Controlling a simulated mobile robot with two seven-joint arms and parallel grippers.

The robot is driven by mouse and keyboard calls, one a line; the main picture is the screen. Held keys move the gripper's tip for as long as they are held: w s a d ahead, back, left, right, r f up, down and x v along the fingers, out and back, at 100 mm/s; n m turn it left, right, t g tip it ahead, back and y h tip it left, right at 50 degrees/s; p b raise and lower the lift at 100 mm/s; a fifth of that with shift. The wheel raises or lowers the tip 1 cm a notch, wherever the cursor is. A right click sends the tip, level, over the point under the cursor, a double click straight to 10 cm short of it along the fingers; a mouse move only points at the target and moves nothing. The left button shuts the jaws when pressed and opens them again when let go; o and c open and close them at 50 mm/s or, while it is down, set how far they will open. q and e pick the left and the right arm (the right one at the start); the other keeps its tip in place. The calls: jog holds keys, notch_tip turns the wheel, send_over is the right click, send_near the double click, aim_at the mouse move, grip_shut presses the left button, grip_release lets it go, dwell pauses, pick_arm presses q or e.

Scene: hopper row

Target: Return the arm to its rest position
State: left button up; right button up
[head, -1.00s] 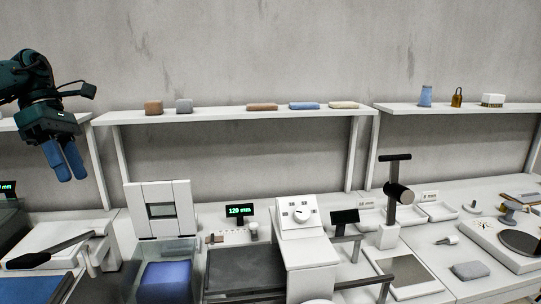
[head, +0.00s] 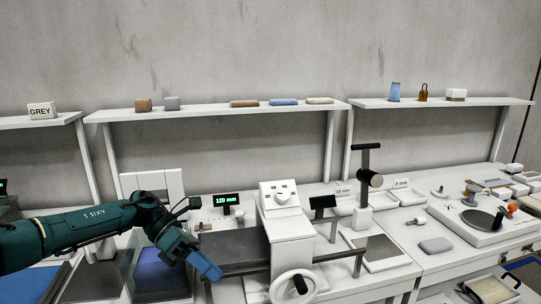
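My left arm (head: 85,235) comes in from the left edge, dark teal. It stretches low across the front of the bench. Its gripper (head: 207,266) has blue fingers that point down and to the right, in front of the grey plate of the machine. The fingers overlap in this view, so I cannot tell whether they are open or shut. I see nothing held between them. My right gripper is not in view.
A blue block (head: 160,274) sits in a clear-walled bin below the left arm. A white machine with a handwheel (head: 293,287) and a dark bar (head: 315,262) stand right of the gripper. A shelf (head: 215,111) with small blocks runs behind. The air above the bench is open.

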pick_arm(q)
jog(key=s+d+f+n+t+h, duration=0.2)
jog(key=s+d+n+t+h, duration=0.15)
jog(key=d+n, duration=0.3)
jog(key=s+d+f+n+t+h, duration=0.2)
jog(key=d+f+n+t+h, duration=0.15)
jog(key=d+n, duration=0.3)
jog(key=s+d+f+n+t+h, duration=0.2)
jog(key=s+d+n+t, duration=0.15)
jog(key=d+n, duration=0.3)
jog(key=s+a+f+n+t+y, duration=0.2)
jog(key=s+a+f+n+y, duration=0.5)
jog(key=a+f+n, duration=0.3)
jog(key=s+a+f+n+t+y, duration=0.2)
jog(key=s+a+f+n+y, duration=0.5)
jog(key=n, duration=1)
jog(key=a+f+y, duration=0.3)
jog(key=a, duration=0.2)
jog(key=shift+a+f, duration=0.2)
jog(key=shift+a, duration=0.05)
jog(key=shift+d, duration=0.15)
